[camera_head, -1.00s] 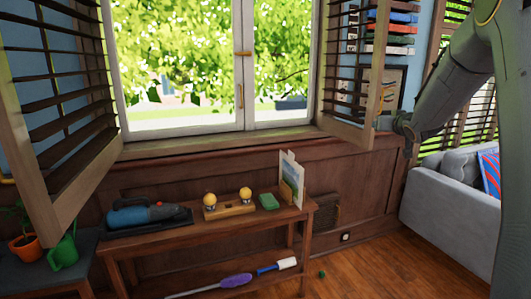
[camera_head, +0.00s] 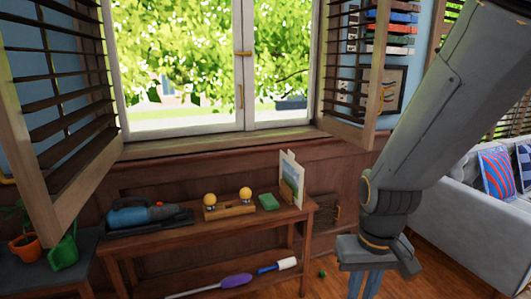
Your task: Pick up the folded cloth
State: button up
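A small green folded cloth (camera_head: 268,201) lies flat on the top of the wooden console table (camera_head: 240,223), toward its right end. It sits between a wooden block with two yellow balls and an upright picture card. My gripper (camera_head: 364,287) hangs pointing down at the lower right, to the right of the table and well apart from the cloth. Its fingers run to the bottom edge of the picture, so I cannot tell how far apart they are. Nothing is seen held in it.
A blue bottle-like tool (camera_head: 137,215) lies on a dark tray at the table's left. The wooden block (camera_head: 229,210) and picture card (camera_head: 290,180) flank the cloth. Open shutters (camera_head: 352,75) jut out above. A grey sofa (camera_head: 470,225) stands right. A small green ball (camera_head: 321,273) lies on the floor.

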aim_at(268, 201)
jog(key=z, duration=1.3)
jog(key=i, duration=3.7)
jog(key=u, duration=3)
